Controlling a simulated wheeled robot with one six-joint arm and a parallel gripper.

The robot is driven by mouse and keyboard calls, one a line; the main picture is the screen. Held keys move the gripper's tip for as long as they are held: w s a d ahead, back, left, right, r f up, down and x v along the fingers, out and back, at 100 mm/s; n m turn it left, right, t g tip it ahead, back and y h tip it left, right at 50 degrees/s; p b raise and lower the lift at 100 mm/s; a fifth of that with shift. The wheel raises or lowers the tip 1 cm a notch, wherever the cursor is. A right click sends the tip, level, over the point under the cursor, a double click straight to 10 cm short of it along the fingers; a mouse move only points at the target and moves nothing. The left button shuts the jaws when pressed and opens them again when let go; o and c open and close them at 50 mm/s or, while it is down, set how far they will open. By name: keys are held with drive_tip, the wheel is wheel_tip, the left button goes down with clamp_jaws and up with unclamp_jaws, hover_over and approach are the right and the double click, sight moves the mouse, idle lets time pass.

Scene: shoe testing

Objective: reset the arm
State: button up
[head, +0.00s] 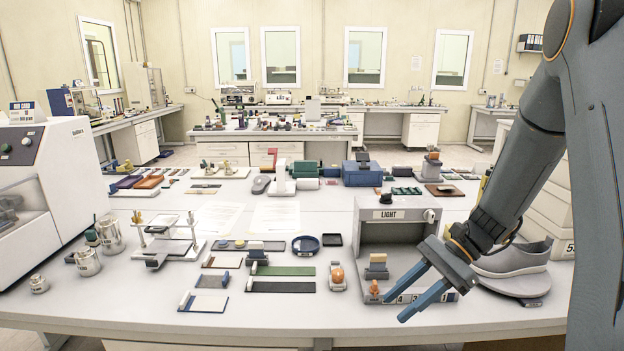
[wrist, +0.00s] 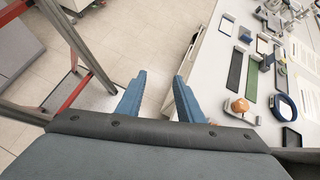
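My gripper (head: 418,287) is in the head view at the right front, in front of the grey box marked LIGHT (head: 385,214). Its two blue fingers are spread apart and nothing shows between them. In the wrist view my gripper (wrist: 158,95) is also open and empty, with the floor and the table's front edge beyond the fingertips. My arm comes down from the upper right of the head view. A grey shoe (head: 512,258) lies just right of my gripper, partly hidden by the arm.
A large white machine (head: 45,190) stands at the left. In the wrist view a red and grey frame (wrist: 75,70) stands on the floor at the left.

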drive_tip(key=s+f+n+t+h+b, duration=0.3)
drive_tip(key=s+f+n+h+b, duration=0.3)
drive_tip(key=n, duration=0.7)
drive_tip(key=s+h, duration=0.2)
drive_tip(key=h, duration=0.1)
drive_tip(key=shift+f+n+t+h+b, duration=0.15)
drive_tip(key=shift+n+t+h+b, duration=0.25)
drive_tip(key=shift+c, duration=0.6)
idle(1.1)
drive_tip(key=shift+d, duration=0.15)
